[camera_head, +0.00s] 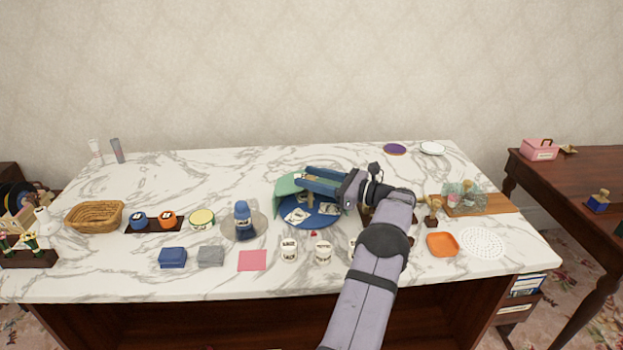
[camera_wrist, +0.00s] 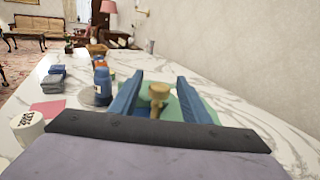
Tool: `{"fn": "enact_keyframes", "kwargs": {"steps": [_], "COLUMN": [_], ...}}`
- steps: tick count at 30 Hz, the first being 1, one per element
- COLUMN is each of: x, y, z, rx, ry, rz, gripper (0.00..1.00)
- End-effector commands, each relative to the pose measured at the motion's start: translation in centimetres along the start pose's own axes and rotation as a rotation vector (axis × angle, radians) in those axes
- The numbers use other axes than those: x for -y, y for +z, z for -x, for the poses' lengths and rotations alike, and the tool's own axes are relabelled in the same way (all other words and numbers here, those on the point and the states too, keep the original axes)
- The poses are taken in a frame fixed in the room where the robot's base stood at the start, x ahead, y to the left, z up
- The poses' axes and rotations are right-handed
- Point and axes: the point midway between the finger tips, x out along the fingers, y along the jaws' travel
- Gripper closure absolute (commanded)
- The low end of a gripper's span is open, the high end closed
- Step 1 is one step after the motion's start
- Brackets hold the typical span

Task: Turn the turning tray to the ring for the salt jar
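The turning tray (camera_head: 328,220) is a blue disc near the middle of the counter, with white labelled patches on it and a curved green screen (camera_head: 287,187) around its back. My gripper (camera_head: 318,181) is over the tray, with its two blue fingers pointing left. It is open. In the wrist view a wooden knob (camera_wrist: 158,93) stands between the fingers, with a gap on each side. White labelled jars stand in front of the tray, one at left (camera_head: 289,250) and one beside it (camera_head: 323,251); a third is partly behind my arm. Their labels are too small to read.
A blue bottle (camera_head: 243,220) stands on a grey round plate left of the tray. A pink square (camera_head: 252,260), blue cloth (camera_head: 172,257) and grey cloth (camera_head: 210,256) lie at front left. An orange dish (camera_head: 442,244) is right of my arm. The counter's back is mostly clear.

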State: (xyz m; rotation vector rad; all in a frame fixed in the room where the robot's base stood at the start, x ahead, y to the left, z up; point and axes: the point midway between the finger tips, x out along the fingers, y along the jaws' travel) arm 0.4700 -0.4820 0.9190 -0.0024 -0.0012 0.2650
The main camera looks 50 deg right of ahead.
Motion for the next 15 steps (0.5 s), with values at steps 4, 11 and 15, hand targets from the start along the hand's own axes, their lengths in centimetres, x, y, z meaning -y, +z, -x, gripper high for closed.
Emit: {"fn": "enact_keyframes", "kwargs": {"steps": [4,11,15], "x": [0.0,0.0,0.0], "y": [-0.1,-0.2,-0.2], "z": [0.0,1.0,2.8], "rx": [-0.001,-0.001,-0.001], "ry": [0.0,-0.001,-0.002], "rz": [-0.001,-0.001,-0.001], "gripper": [0.57,0.57,0.57]}}
